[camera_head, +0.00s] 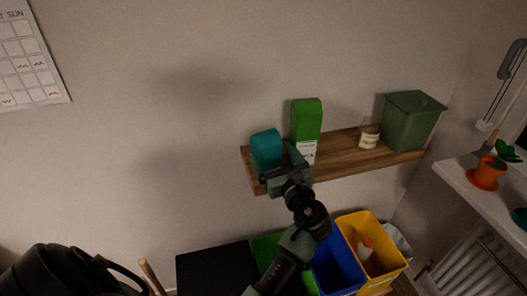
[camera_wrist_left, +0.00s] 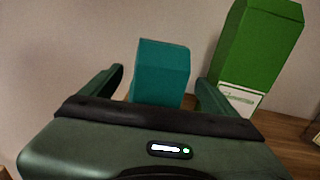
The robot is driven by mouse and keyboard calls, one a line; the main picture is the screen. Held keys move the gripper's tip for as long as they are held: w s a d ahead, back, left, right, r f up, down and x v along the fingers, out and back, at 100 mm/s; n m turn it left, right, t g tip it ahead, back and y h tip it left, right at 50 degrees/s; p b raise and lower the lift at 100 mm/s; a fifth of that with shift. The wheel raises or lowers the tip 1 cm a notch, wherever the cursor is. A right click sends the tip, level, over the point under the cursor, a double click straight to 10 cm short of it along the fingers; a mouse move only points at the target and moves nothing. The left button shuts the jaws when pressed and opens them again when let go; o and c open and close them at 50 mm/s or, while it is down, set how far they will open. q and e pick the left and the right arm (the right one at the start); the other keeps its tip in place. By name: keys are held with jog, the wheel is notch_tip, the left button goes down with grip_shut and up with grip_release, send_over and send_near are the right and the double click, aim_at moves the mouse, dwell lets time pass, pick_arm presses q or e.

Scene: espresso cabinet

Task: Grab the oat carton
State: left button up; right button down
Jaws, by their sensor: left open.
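A tall green carton (camera_head: 306,120) with a white label stands on the wooden shelf; a shorter teal carton (camera_head: 266,148) stands to its left. My left gripper (camera_head: 279,165) is open at the shelf's front edge, in front of the teal carton. In the left wrist view the teal carton (camera_wrist_left: 160,72) shows between the open fingers, beyond them; contact cannot be made out. The green carton (camera_wrist_left: 258,45) is just right of the right finger, its lower part partly hidden. My right gripper is out of view.
Below are a blue bin (camera_head: 338,266) and a yellow bin (camera_head: 356,226). A potted plant (camera_head: 487,174) stands on the right sill.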

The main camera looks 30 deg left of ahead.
pick_arm(q)
jog(key=shift+w+a+r, duration=0.1)
jog(key=shift+w+r, duration=0.2)
jog(key=shift+w+a+b, duration=0.15)
jog(key=shift+a+b, duration=0.1)
jog(key=shift+b, duration=0.05)
jog(key=b+x, duration=0.2)
jog(key=x, duration=0.1)
jog(key=b+x, duration=0.1)
jog(key=x, duration=0.1)
jog(key=shift+s+a+f, duration=0.15)
jog(key=shift+s+a, duration=0.1)
jog(key=shift+a, duration=0.2)
jog(key=shift+w+a, duration=0.35)
jog(key=shift+a, duration=0.1)
jog(key=c, duration=1.5)
jog(key=shift+r, duration=0.25)
